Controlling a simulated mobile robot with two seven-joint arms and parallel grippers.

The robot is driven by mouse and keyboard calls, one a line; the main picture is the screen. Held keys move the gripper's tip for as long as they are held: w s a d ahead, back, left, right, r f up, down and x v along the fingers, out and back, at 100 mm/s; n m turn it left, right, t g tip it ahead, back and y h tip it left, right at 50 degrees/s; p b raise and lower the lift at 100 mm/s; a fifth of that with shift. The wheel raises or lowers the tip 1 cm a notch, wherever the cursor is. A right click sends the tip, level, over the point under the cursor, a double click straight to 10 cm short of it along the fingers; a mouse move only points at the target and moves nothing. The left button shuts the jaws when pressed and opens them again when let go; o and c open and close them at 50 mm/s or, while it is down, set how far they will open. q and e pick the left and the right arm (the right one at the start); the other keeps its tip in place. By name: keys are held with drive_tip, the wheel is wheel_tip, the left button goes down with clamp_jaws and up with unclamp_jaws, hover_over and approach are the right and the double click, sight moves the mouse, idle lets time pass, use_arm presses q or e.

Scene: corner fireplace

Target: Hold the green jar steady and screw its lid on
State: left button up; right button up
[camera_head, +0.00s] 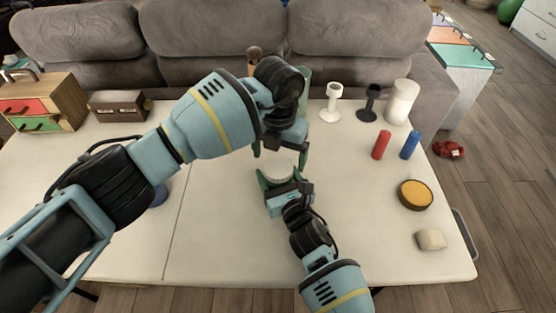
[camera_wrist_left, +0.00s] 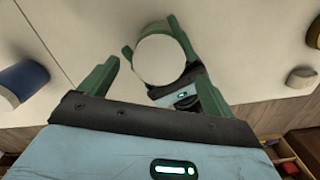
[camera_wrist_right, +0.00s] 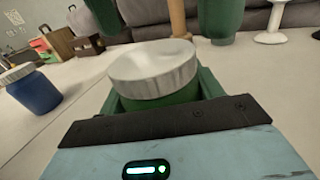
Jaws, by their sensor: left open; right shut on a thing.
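The green jar (camera_wrist_right: 160,101) stands upright on the table, its body mostly hidden in the head view. The pale round lid (camera_wrist_right: 153,67) rests on the jar's top; it also shows in the head view (camera_head: 278,172) and the left wrist view (camera_wrist_left: 159,61). I cannot tell how tightly it sits. My right gripper (camera_head: 281,183) is shut around the jar's body from the near side. My left gripper (camera_head: 281,154) is open and points down above the lid.
A blue jar with a pale lid (camera_wrist_right: 35,91) stands to the left, partly behind my left arm in the head view. Goblets (camera_head: 332,103), a white canister (camera_head: 401,102), red (camera_head: 381,145) and blue (camera_head: 410,145) cylinders stand right. The table's front middle is clear.

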use_arm(q)
drive_tip(key=shift+r, duration=0.7)
drive_tip(key=shift+o, duration=1.1)
wheel_tip(320, 180, up, 12)
use_arm(e)
drive_tip(key=o, duration=2)
drive_tip(key=shift+c, duration=0.2)
use_arm(q)
drive_tip(key=shift+r, duration=0.3)
use_arm(e)
drive_tip(key=shift+v, duration=3.95)
